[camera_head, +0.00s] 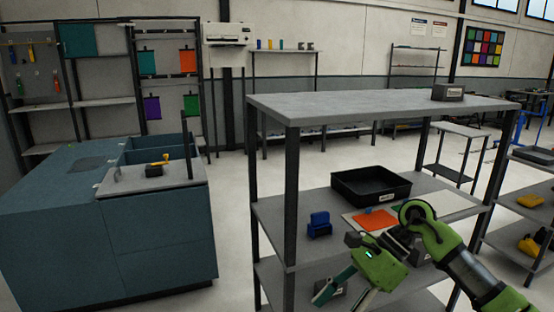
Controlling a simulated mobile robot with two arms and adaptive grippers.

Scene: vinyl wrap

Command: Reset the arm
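My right arm comes in from the lower right and bends over the middle shelf of the grey rack. My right gripper (337,303) points down and left at the rack's front, below the middle shelf's level. Its two teal fingers look spread apart, with nothing visible held between them; one fingertip is near the picture's lower edge. My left arm and gripper are not in view. An orange sheet (375,219) lies on a pale board (452,203) on the middle shelf, partly hidden by my arm.
The grey rack (375,105) has a black tray (370,185) and a blue object (319,226) on its middle shelf. A small dark box (448,92) sits on top. A blue cabinet (60,230) stands left, with open floor (232,215) between. Another shelf (530,205) stands right.

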